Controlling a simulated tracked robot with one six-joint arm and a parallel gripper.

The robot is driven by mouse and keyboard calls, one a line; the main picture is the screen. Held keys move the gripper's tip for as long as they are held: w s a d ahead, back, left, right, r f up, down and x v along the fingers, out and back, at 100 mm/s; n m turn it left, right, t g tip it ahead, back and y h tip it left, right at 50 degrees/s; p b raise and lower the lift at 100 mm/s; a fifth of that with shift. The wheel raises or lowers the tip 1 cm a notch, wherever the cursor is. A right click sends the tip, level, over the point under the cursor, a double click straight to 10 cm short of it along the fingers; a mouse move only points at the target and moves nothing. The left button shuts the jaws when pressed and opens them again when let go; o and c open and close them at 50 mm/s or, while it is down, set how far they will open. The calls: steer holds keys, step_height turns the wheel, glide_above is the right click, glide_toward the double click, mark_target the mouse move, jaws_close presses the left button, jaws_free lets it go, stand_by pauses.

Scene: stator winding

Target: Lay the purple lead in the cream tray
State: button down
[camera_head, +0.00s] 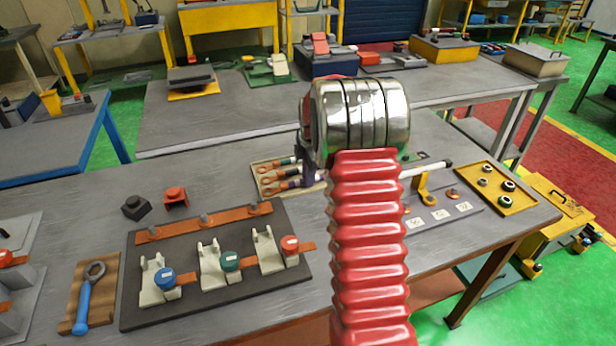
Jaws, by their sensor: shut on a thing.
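The cream tray (256,164) lies on the bench just left of my arm. Leads with copper ring ends lie across it, one with a dark sleeve. The purple lead (291,184) is at the tray's near side, its copper ring end pointing left. My gripper (304,172) shows only in part as dark fingers at the purple lead, beside my arm's metal rings. It is shut on the purple lead. My arm hides the tray's right part and the lead's right end. I cannot tell whether the lead touches the tray floor.
A dark fixture board (215,270) with cream clamps and blue, green and red terminals lies in front left. A spanner board (94,300) is at far left. Right of my arm are a grey plate with white cards (440,215) and a yellow nut tray (491,173).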

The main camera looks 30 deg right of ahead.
steer(key=shift+s+f, duration=0.1)
steer(key=shift+f, duration=0.3)
steer(key=shift+f, duration=0.15)
steer(key=c, duration=2)
jaws_free()
steer(key=shift+o, duration=0.3)
steer(key=shift+s+f, duration=0.1)
steer(key=shift+f, duration=0.05)
steer(key=shift+r, duration=0.4)
step_height(320, 180, up, 12)
steer(key=s, duration=0.2)
steer(key=shift+a+r, duration=0.15)
steer(key=shift+a, duration=0.15)
